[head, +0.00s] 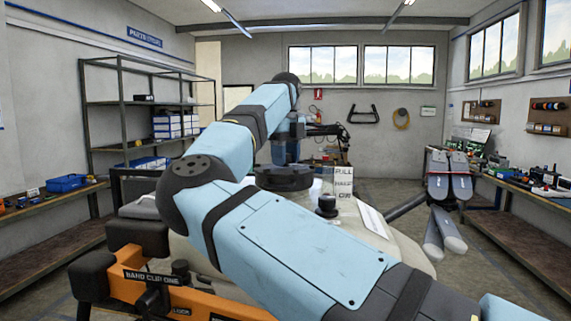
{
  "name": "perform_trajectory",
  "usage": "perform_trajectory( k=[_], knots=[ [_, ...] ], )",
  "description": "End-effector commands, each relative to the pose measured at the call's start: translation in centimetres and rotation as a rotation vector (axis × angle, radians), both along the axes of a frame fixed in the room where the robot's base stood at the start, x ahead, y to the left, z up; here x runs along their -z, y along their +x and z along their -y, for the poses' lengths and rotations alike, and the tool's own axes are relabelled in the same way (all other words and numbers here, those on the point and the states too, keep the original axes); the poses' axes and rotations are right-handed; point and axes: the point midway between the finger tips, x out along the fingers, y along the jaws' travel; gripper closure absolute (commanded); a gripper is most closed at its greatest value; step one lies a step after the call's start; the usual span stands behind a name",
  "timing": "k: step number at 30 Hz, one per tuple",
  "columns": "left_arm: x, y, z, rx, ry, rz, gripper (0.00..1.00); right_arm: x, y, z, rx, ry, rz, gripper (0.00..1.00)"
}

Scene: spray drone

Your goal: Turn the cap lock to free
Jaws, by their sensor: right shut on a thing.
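The pale tank (408,246) of the spray drone stands in front of me, partly hidden behind my right arm. A wide round black cap (284,178) sits on its top. My right gripper (288,160) points down over the cap and is shut on what appears to be the cap lock. The fingertips and the lock are small and dark, so the lock's angle cannot be read. A smaller black knob (327,206) stands to the right of the cap, by an upright white label (343,182). My left gripper is not in view.
Grey folded drone parts (450,175) stand to the right. Benches (530,190) and shelves (120,103) line the walls, with floor between.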

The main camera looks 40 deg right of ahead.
Motion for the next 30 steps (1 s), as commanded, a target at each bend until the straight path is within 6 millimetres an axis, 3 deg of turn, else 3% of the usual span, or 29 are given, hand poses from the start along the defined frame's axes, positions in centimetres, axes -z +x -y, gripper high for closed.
perform_trajectory(
  k=[12,30],
  knots=[
    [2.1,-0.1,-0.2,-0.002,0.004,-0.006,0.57,0.0,0.0,0.1,-0.246,-0.002,0.001,0.83],
    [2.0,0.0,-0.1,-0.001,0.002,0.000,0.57,-0.1,0.0,0.1,-0.303,-0.002,0.001,0.83]
  ],
)
